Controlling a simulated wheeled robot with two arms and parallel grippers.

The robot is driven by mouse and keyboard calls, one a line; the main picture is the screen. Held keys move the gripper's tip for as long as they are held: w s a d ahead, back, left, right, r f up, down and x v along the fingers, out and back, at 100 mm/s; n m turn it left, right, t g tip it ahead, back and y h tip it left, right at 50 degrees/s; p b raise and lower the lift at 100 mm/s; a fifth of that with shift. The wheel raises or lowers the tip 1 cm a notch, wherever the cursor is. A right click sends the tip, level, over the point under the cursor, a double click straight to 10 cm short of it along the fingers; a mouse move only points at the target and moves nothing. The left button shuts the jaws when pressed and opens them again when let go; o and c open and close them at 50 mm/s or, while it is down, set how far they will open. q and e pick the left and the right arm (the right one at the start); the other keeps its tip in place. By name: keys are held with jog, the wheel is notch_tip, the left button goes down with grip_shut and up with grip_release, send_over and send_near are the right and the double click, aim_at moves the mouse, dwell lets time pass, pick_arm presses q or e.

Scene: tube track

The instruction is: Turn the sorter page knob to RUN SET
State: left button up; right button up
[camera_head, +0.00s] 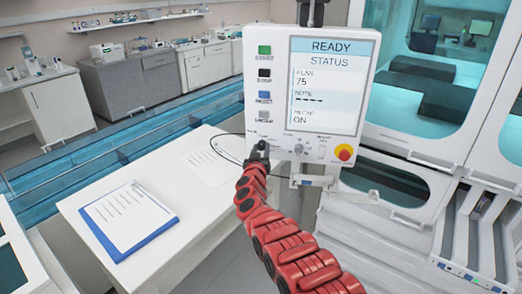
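The control panel (277,95) hangs upright at the centre. Its screen (325,85) reads READY, STATUS, a plan line with 75, a line of dashes and a line with ON. Small knobs and switches (298,149) sit in a row along its lower edge; their labels are too small to read, so I cannot tell which is the page knob. My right gripper (261,148) is at the panel's lower left, in front of that row. It hides what is behind it, and I cannot tell if its fingers grip anything. My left gripper is out of view.
A red stop button on yellow (344,153) is at the panel's lower right. Green, black, blue and grey buttons line its left side. Below left, a white table (190,215) holds a blue clipboard (129,219) and paper. A glass-fronted white machine (435,100) stands to the right.

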grip_shut()
jog(key=shift+m, duration=0.4)
jog(key=m+b, duration=0.1)
jog(key=m, duration=0.3)
jog(key=shift+m, duration=0.3)
jog(key=m+b, duration=0.1)
jog(key=m, duration=0.3)
jog(key=shift+f+m+t+b, duration=0.1)
jog(key=shift+m+t+b, duration=0.2)
jog(key=shift+m, duration=0.1)
jog(key=m+b, duration=0.2)
jog(key=m, duration=0.3)
jog(key=shift+f+m+h, duration=0.1)
jog(key=shift+m+h, duration=0.2)
jog(key=shift+m, duration=0.1)
jog(key=shift+m+h+b, duration=0.3)
jog(key=shift+m+b, duration=0.9)
jog(key=shift+m, duration=1.1)
